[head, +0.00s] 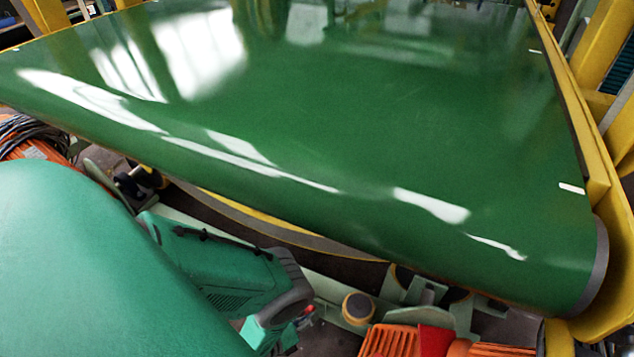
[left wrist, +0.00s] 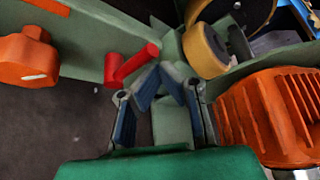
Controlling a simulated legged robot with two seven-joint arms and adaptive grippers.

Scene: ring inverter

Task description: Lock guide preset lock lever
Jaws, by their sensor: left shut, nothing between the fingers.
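A small red lever (left wrist: 133,66), likely the lock lever, is mounted on a pale green frame beam (left wrist: 85,40) in the left wrist view. A small red part in the head view (head: 307,311) seems to be the same lever, mostly hidden by my left arm. My left gripper (left wrist: 167,72) has its blue-padded fingers drawn together at the tips, with nothing between them. The tips appear just right of the lever in the left wrist view; whether they touch it I cannot tell. My left fingers are hidden in the head view. My right gripper is out of view.
A large green conveyor belt (head: 380,110) overhangs the work area. A yellow-rimmed roller (left wrist: 203,51) and a ribbed orange motor (left wrist: 270,115) stand right of my gripper. An orange knob (left wrist: 27,58) lies left. Yellow frame posts (head: 590,40) stand at the right.

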